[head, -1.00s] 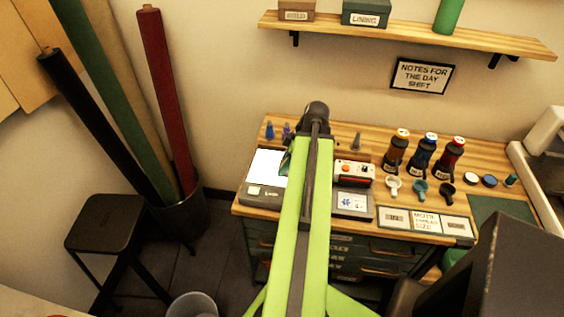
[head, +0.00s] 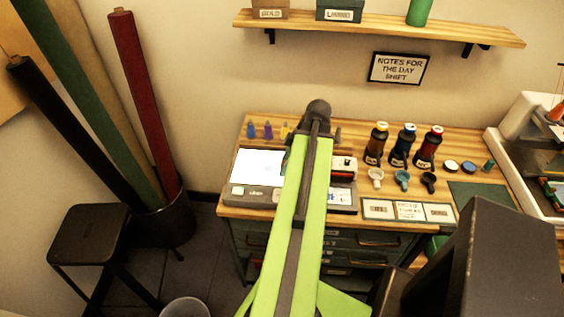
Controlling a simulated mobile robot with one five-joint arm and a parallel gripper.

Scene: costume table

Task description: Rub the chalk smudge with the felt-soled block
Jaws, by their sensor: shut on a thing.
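My green arm reaches over the wooden worktable (head: 462,152) and ends in a dark rounded joint. Only a dark sliver at the arm's left edge seems to be part of my gripper (head: 289,140). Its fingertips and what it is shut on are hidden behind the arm. I cannot make out the felt-soled block. A grey panel right of the arm bears a pale sheet with a blue mark (head: 341,195), partly covered by the arm. I cannot tell whether this mark is the chalk smudge.
A bright white panel (head: 257,165) lies left of the arm. A red-topped box (head: 344,168) stands close at its right. Dark bottles (head: 403,146) and small cups (head: 402,179) stand further right. A stool (head: 90,235) and fabric rolls (head: 145,100) are at left.

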